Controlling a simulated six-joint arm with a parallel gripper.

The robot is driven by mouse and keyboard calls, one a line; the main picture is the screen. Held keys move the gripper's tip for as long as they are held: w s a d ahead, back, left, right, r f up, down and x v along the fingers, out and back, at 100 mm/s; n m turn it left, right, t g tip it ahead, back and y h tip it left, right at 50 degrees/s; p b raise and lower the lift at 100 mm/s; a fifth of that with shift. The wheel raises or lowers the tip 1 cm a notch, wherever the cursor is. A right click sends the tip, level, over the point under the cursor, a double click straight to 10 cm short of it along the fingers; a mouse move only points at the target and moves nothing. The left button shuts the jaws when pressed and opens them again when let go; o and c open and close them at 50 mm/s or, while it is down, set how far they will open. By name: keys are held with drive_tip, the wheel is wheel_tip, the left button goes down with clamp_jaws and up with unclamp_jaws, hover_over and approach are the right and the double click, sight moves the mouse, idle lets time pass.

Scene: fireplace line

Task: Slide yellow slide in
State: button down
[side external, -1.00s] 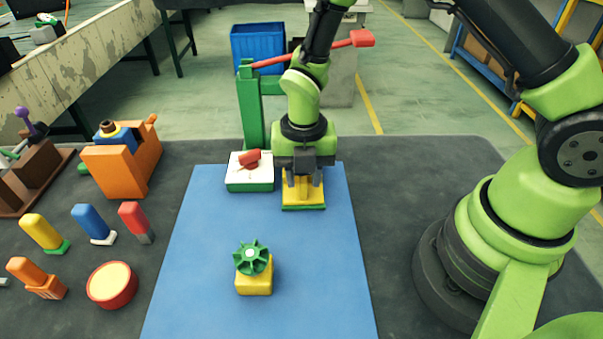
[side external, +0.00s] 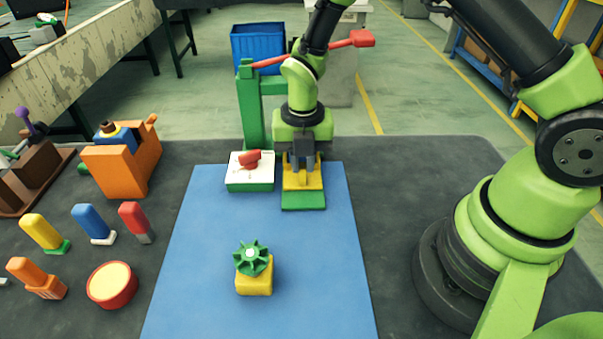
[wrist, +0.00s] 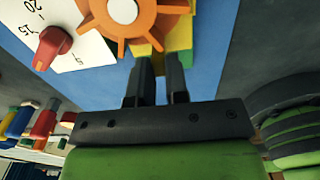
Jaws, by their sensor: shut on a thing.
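The yellow slide (side external: 313,181) sits on a green base (side external: 303,201) at the back right of the blue mat. A green strip of the base shows bare in front of the slide. My gripper (side external: 303,182) points down at the slide and is shut on its upper part. The fingers hide that part in the side view. In the wrist view, the yellow slide (wrist: 178,36) shows just beyond the fingertips (wrist: 160,62), partly covered by an orange spoked wheel.
A white-topped dial box (side external: 250,172) with a red knob stands close to my gripper's left. A green post (side external: 252,112) with a red lever rises behind. A green wheel on a yellow block (side external: 254,284) stands nearer the front. The mat between is clear.

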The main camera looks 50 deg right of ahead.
drive_tip(key=c, duration=1.2)
unclamp_jaws()
drive_tip(key=shift+w+d, duration=0.1)
drive_tip(key=shift+c, duration=0.2)
drive_tip(key=shift+r, duration=3.05)
drive_tip(key=s+r+m+t, duration=0.15)
drive_tip(key=r+m, duration=0.25)
drive_tip(key=r, duration=0.4)
drive_tip(key=s+r+m+t, duration=0.1)
drive_tip(key=s+r+m, duration=0.25)
drive_tip(key=r, duration=0.45)
drive_tip(key=s+r+m+t+y, duration=0.1)
drive_tip(key=s+m, duration=0.5)
drive_tip(key=m, duration=0.6)
drive_tip(key=s+r+m+t+y, duration=0.1)
drive_tip(key=s+r+m+t, duration=0.2)
drive_tip(key=s+m, duration=0.3)
drive_tip(key=m, duration=0.5)
drive_tip(key=shift+s+d+m+t, duration=0.3)
drive_tip(key=shift+s+m+t, duration=0.05)
drive_tip(key=shift+s, duration=0.05)
